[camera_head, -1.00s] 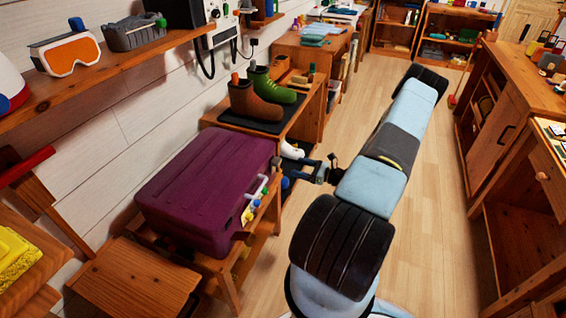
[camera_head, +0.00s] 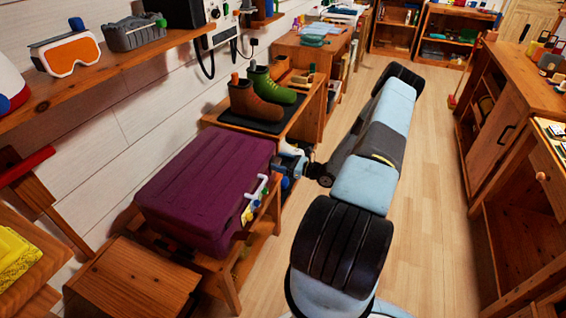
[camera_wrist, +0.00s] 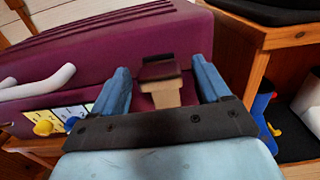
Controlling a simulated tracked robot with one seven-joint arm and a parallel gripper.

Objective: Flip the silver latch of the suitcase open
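The purple suitcase (camera_head: 205,190) lies closed on a wooden stand, its front facing my arm. My gripper (camera_head: 290,162) is at the right end of that front, beside the suitcase. In the wrist view my gripper (camera_wrist: 160,66) is open, with its two blue fingers apart. Between them, on the suitcase's front (camera_wrist: 130,50), is a latch-like piece (camera_wrist: 165,93) with a dark reddish top and a pale tan lower part. It looks tan rather than silver here. I cannot tell whether either finger touches it. In the head view my gripper hides this spot.
A white handle (camera_wrist: 40,84) sticks out left of my gripper. Below it are a yellow knob (camera_wrist: 42,128) and a blue one (camera_wrist: 73,124). A wooden bench with boots (camera_head: 258,102) stands right behind the suitcase. The floor (camera_head: 430,200) to the right is clear.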

